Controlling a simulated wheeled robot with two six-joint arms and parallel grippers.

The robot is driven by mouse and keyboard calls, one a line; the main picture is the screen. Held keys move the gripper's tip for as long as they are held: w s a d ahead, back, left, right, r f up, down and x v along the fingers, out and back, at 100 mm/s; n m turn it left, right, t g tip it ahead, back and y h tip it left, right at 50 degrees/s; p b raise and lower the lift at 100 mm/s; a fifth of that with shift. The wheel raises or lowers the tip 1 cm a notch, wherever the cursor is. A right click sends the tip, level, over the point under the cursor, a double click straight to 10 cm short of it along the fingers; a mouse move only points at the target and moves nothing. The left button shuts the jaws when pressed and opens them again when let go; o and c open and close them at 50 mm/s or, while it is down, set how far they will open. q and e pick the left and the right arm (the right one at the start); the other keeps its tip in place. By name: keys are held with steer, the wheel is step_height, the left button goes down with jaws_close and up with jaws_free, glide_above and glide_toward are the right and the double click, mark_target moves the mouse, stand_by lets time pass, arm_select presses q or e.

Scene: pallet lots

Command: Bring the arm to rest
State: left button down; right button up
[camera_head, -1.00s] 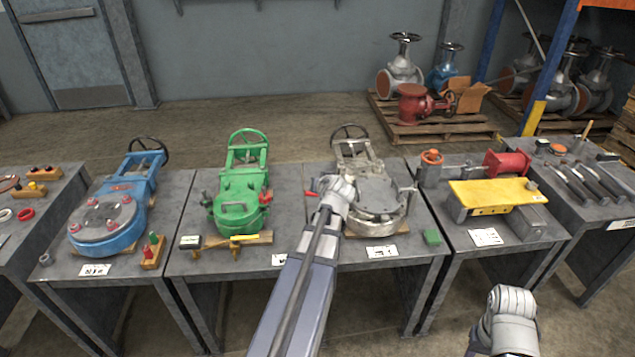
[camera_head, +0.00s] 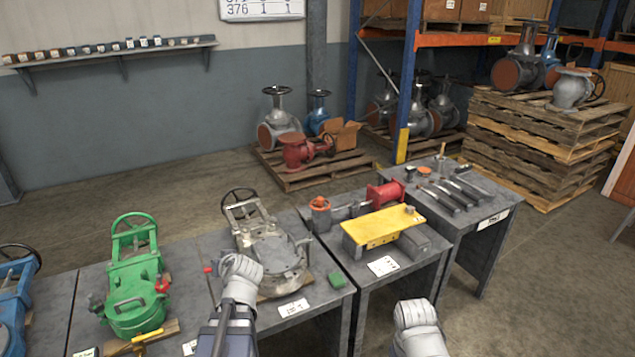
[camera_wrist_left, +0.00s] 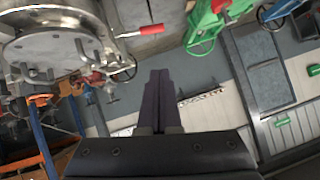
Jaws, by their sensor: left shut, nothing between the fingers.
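My left arm (camera_head: 236,290) comes up from the bottom in the head view. Its pale wrist end is in front of the left side of the grey valve (camera_head: 272,250); its fingers are hidden there. In the left wrist view my left gripper (camera_wrist_left: 158,80) is shut and empty, its two dark fingers together. The grey valve's round body (camera_wrist_left: 50,35) with a red-tipped lever is at the upper left there, apart from the fingers. A pale joint of my right arm (camera_head: 417,325) shows at the bottom of the head view; its gripper is out of sight.
A green valve (camera_head: 135,295) stands left of the grey one, a blue valve (camera_head: 12,310) at the left edge. To the right are a yellow plate (camera_head: 382,227) and a table with dark tools (camera_head: 450,195). Pallets (camera_head: 545,135) stand behind. Floor at lower right is free.

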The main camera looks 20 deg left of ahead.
arm_select(q)
steer(key=d+m+g+h+p, duration=0.2)
steer(key=d+m+h+p, duration=0.3)
steer(key=d, duration=1.4)
steer(key=s+d+m+g+h+p, duration=0.1)
steer(key=s+d+m+g+p, duration=0.1)
steer(key=s+d, duration=0.4)
steer(key=s+d+m+g+h+p, duration=0.2)
steer(key=s+d, duration=0.4)
steer(key=d, duration=0.9)
steer(key=shift+s+r+m+g+p, duration=0.15)
steer(key=shift+r+m+g+p, duration=0.25)
steer(key=shift+m+p, duration=0.6)
steer(key=shift+f, duration=0.1)
